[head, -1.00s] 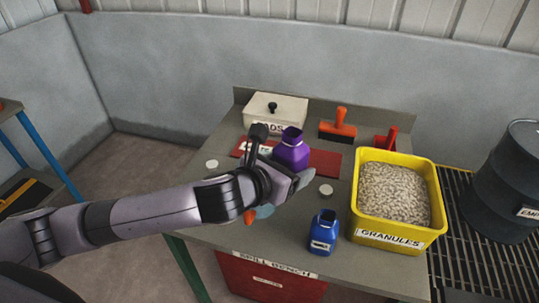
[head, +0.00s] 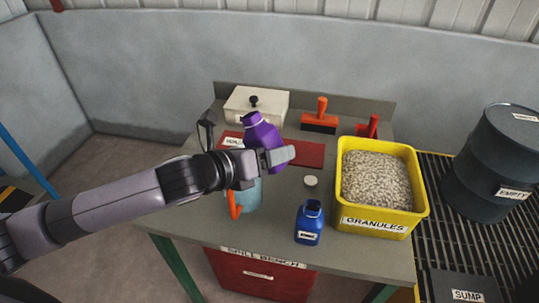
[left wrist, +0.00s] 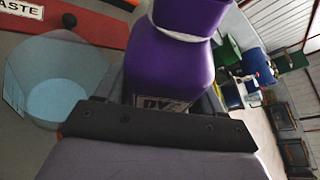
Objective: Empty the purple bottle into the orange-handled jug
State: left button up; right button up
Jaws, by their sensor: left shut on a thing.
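The purple bottle (head: 262,140) is in my left gripper (head: 268,160), raised off the bench and leaning with its open neck to the upper left in the head view. In the left wrist view the bottle (left wrist: 170,65) fills the middle, its label partly hidden by the gripper. The pale blue, see-through jug (head: 248,194) with an orange handle stands on the bench below the gripper, partly covered by it. The jug (left wrist: 48,85) also shows left of the bottle in the left wrist view. No liquid is seen leaving the bottle. My right gripper is out of view.
A blue bottle (head: 309,222) stands right of the jug, with a white disc (head: 311,181) behind it. A yellow granules tub (head: 378,224) is further right. A lidded box (head: 256,105), a red mat (head: 308,155) and orange-handled tools (head: 319,121) lie behind.

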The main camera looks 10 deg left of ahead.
pick_arm(q)
jog(key=shift+s+d+r+n+h, duration=0.1)
jog(key=shift+s+d+n+h, duration=0.2)
jog(key=shift+d+n+h, duration=0.65)
jog(key=shift+s+d+n+b, duration=0.2)
jog(key=shift+n+b, duration=0.25)
jog(key=shift+n, duration=0.5)
jog(key=shift+d+f+n+h+b, duration=0.2)
jog(key=shift+n+h+b, duration=0.2)
jog(key=shift+n+h, duration=0.25)
jog(key=shift+r, duration=0.15)
jog(key=shift+p, duration=0.3)
jog(key=shift+s+f+n+t+h+b, duration=0.1)
jog(key=shift+f+n+t+h+b, duration=0.15)
jog(key=shift+n+b, duration=0.45)
jog(key=shift+f+n+t+h+b, duration=0.15)
jog(key=shift+n+h+b, duration=0.2)
jog(key=shift+n, duration=0.6)
jog(key=shift+a+r+n, duration=0.1)
jog(key=shift+r+n, duration=0.1)
jog(key=shift+n, duration=0.3)
jog(key=shift+a+r+n+t+h, duration=0.15)
jog(key=shift+r+n+t+h, duration=0.15)
jog(key=shift+r+n+h, duration=0.35)
dwell(1.1)
